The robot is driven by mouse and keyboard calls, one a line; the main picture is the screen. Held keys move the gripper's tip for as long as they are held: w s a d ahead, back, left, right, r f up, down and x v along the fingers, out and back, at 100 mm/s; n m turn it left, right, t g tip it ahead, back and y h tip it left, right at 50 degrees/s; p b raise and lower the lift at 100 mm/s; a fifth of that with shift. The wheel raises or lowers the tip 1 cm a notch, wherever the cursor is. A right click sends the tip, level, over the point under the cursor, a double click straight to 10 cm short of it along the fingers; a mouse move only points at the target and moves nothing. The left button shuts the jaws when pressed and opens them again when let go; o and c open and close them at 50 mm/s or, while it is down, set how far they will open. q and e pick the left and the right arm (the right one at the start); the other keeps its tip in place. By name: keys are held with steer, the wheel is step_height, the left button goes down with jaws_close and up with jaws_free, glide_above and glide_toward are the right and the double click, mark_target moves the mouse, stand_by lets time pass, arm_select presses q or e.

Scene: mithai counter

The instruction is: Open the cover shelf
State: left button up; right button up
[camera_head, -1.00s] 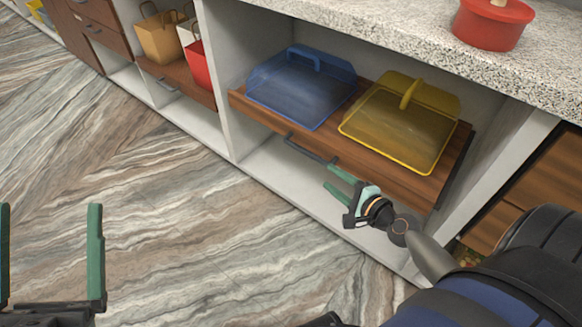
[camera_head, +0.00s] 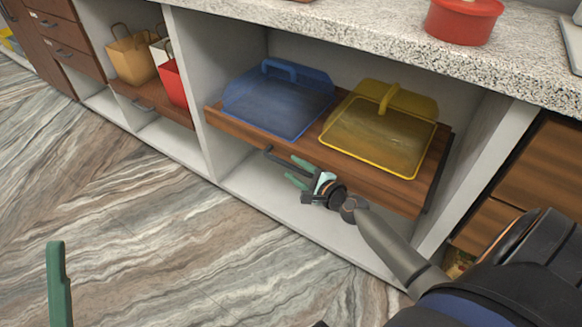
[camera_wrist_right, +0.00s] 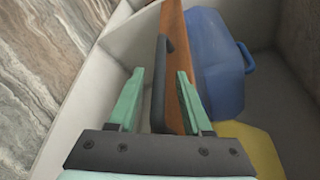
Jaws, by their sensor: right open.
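The cover shelf is a wooden pull-out board (camera_head: 225,119) in the white counter bay, with a dark bar handle (camera_head: 280,160) on its front edge. A blue cover (camera_head: 280,100) and a yellow cover (camera_head: 380,130) lie on it. My right gripper (camera_head: 300,170) is open at the handle. In the right wrist view the handle (camera_wrist_right: 159,85) stands between the two green fingers (camera_wrist_right: 155,95), with gaps visible beside it. The board's edge (camera_wrist_right: 174,50) and the blue cover (camera_wrist_right: 215,60) show there too. Of my left gripper, one green finger (camera_head: 59,285) shows at the lower left.
A granite counter top (camera_head: 400,50) overhangs the shelf and carries a red pot (camera_head: 463,18). A neighbouring shelf at left holds paper bags (camera_head: 133,57). White uprights (camera_head: 191,80) bound the bay. The floor (camera_head: 130,210) in front is clear.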

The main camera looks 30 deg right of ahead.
steer(key=shift+x, duration=1.15)
steer(key=shift+c, duration=0.2)
jaws_close()
stand_by(0.5)
